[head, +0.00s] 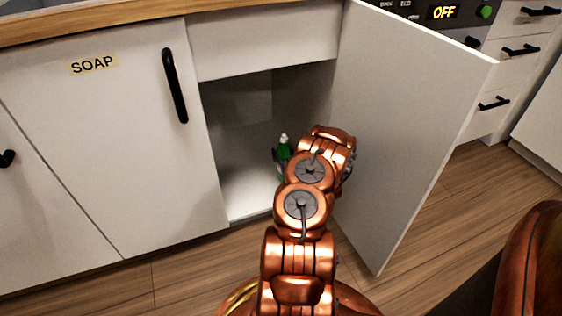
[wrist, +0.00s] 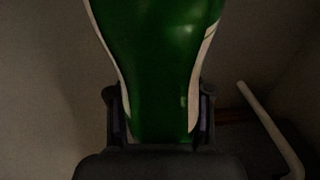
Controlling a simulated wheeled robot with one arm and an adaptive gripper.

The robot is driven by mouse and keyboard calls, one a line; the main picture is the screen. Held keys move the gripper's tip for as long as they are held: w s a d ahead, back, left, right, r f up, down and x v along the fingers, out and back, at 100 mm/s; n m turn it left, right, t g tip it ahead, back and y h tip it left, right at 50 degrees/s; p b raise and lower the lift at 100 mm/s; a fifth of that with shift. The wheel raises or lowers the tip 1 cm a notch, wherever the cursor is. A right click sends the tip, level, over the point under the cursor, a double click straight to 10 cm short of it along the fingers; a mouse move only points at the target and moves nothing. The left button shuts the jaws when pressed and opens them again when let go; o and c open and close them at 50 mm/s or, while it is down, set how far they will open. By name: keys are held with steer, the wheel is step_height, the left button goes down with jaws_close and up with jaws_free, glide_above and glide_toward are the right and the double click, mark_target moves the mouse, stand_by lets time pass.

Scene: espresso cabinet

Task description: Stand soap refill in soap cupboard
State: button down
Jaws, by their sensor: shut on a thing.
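The soap refill is a green bottle with a white top (head: 284,149), seen in the head view inside the open cupboard (head: 250,190). It fills the middle of the wrist view as a green body with white edges (wrist: 160,60). My gripper (wrist: 160,118) has a dark finger on each side of the bottle and is shut on it. In the head view my arm hides the bottle's lower part and most of the gripper. I cannot tell whether the bottle touches the cupboard floor. A SOAP label (head: 93,65) is on the shut door (head: 110,140) left of the opening.
The cupboard's right door (head: 405,130) stands wide open, close beside my arm. A pale bent pipe-like thing (wrist: 270,130) shows at right in the wrist view. The cupboard floor left of the bottle looks clear. An appliance panel reading OFF (head: 444,12) is at upper right.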

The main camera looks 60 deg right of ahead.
mark_target(281, 158)
steer(key=shift+f+b, duration=1.15)
steer(key=shift+f, duration=0.6)
steer(key=shift+r, duration=0.1)
steer(key=shift+c, duration=2.4)
jaws_free()
steer(key=shift+f, duration=0.2)
